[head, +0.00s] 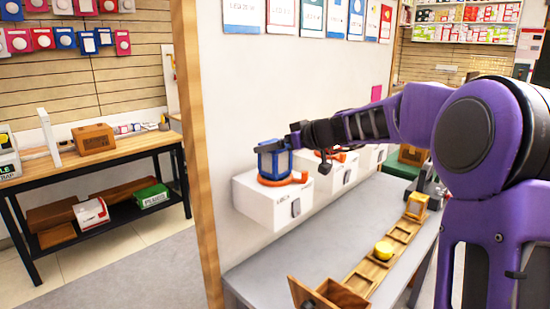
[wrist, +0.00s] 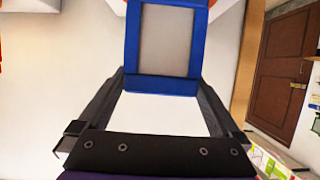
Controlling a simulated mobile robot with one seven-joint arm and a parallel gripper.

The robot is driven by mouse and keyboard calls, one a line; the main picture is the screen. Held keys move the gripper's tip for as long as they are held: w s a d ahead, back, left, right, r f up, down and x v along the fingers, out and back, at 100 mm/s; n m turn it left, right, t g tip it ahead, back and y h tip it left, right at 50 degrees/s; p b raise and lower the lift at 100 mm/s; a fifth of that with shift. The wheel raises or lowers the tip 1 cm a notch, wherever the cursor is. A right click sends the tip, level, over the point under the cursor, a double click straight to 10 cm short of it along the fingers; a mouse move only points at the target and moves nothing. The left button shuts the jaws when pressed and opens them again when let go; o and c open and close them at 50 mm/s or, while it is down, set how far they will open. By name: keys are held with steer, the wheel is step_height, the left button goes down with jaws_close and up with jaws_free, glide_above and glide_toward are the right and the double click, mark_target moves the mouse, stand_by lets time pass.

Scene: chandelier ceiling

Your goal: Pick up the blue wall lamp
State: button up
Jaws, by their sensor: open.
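The blue wall lamp (head: 274,162) stands on an orange base on top of a white box against the wall. In the wrist view the lamp (wrist: 166,42) shows as a blue frame around a grey panel, just ahead of and partly between my fingertips. My gripper (head: 293,140) is at the lamp's upper right side in the head view. In the wrist view my gripper (wrist: 164,88) has its two dark fingers spread to either side of the lamp's near edge. Whether a finger touches the lamp, I cannot tell.
White boxes (head: 335,175) continue to the right along the wall, one with an orange piece on top. Below is a grey table (head: 265,275) with a wooden tray (head: 362,279), a yellow round piece (head: 383,250) and a wooden block (head: 416,206). A wooden post (head: 200,150) stands left of the lamp.

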steer(key=c, duration=1.4)
